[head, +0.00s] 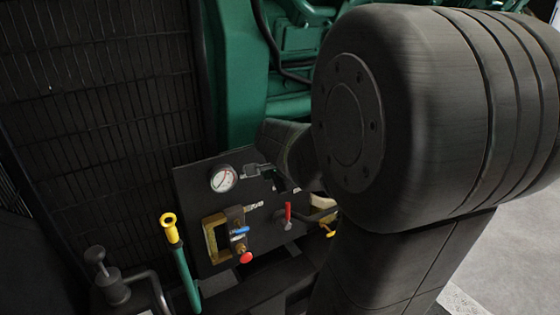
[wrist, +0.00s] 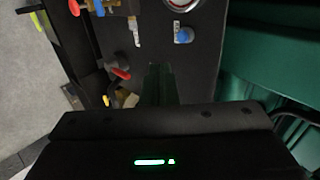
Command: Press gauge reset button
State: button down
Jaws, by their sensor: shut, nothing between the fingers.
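The round white-faced gauge (head: 223,179) sits at the upper left of a black panel (head: 190,205). Its edge also shows at the top of the wrist view (wrist: 183,4). A small blue round button (wrist: 183,37) on a pale plate is beside the gauge in the wrist view; its lettering is unreadable. In the head view a grey plate (head: 251,170) lies right of the gauge, and the blue button cannot be made out. My gripper (wrist: 160,70) is shut and empty, in front of the panel and apart from the button in the picture. My arm hides the panel's right side.
A red lever (head: 288,213) stands below my gripper in the head view. A brass valve (head: 213,238) with a blue handle (head: 240,231) and a red knob (head: 246,257) are lower left. A yellow-topped green handle (head: 169,226) rises left. Green engine parts (head: 240,90) stand behind.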

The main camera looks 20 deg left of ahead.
jog(key=w+a+f+p, duration=0.1)
jog(key=w+a+f, duration=0.4)
jog(key=w+a, duration=0.1)
jog(key=shift+w+a, duration=0.15)
jog(key=shift+a, duration=0.5)
